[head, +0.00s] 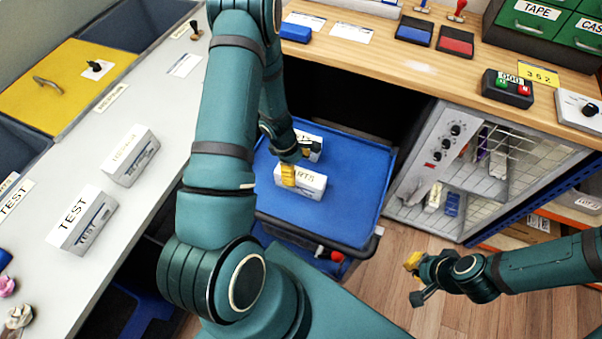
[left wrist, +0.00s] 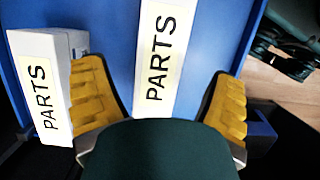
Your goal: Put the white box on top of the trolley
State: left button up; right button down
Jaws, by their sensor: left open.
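Two white boxes labelled PARTS rest on the blue top of the trolley (head: 355,190): a near box (head: 312,185) and a far box (head: 314,140), partly hidden by my left gripper. My left gripper (head: 299,163) is low over them, pointing down. In the left wrist view, its yellow-padded fingers (left wrist: 165,100) are spread, with one PARTS box (left wrist: 160,50) in the gap between them. The other PARTS box (left wrist: 42,85) is outside the left finger. Whether the fingers touch a box cannot be told. My right gripper (head: 416,279) is open and empty, over the floor.
On the left counter (head: 150,100) stand a white TEST box (head: 82,222) and another white box (head: 131,157). A wooden bench (head: 440,65) with ink pads and a button box (head: 508,88) is behind. A wire-fronted cabinet (head: 465,165) stands right of the trolley. The trolley's right side is clear.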

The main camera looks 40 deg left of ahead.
pick_arm(q)
jog(key=p+v, duration=0.1)
jog(key=v, duration=0.6)
jog(key=shift+p, duration=0.35)
